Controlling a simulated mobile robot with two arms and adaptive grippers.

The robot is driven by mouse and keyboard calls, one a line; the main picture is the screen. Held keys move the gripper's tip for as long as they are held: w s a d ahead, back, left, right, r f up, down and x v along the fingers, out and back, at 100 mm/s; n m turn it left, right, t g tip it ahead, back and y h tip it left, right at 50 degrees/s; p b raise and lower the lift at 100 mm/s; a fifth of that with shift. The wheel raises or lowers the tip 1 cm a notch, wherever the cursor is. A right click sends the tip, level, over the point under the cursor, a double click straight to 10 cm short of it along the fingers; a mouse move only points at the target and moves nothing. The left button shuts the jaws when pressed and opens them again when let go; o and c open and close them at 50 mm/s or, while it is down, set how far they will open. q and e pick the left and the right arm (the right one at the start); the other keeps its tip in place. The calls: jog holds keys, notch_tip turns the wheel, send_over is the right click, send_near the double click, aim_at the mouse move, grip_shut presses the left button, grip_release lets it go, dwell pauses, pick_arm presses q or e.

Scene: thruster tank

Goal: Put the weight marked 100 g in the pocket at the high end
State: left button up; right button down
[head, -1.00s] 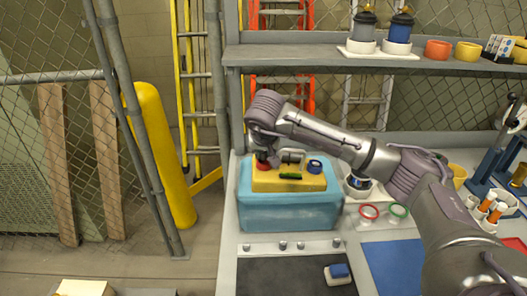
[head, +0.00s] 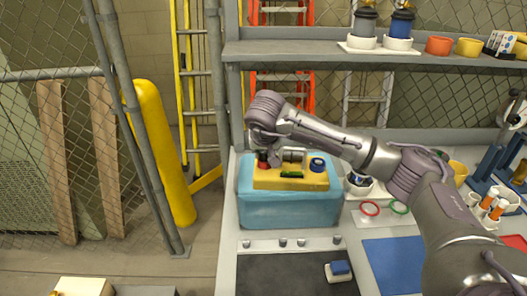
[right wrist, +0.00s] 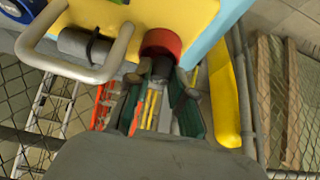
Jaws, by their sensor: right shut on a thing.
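A yellow float block (head: 310,183) rests in the top of a light blue tank (head: 290,208). It carries a red round pocket (head: 264,161) at its left end, a blue ring pocket (head: 317,163) at its right and a grey handle between. My right gripper (head: 266,152) is at the red end, partly hidden by its wrist. In the right wrist view its fingers (right wrist: 168,82) are shut on a dark grey cylinder (right wrist: 163,63) at the mouth of the red pocket (right wrist: 162,42). I cannot read any marking on the cylinder. My left gripper is out of view.
Several small grey weights (head: 283,243) stand in a row on the bench before the tank. A dark mat (head: 285,275) with a blue-topped white block (head: 338,270) lies nearer. A shelf (head: 330,52) runs behind.

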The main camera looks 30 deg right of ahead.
jog(key=shift+f, duration=0.15)
jog(key=shift+s+d+f+b, duration=0.15)
jog(key=shift+f+b, duration=0.3)
jog(key=c, duration=0.9)
grip_release()
jog(key=shift+c, duration=0.2)
jog(key=v, duration=1.2)
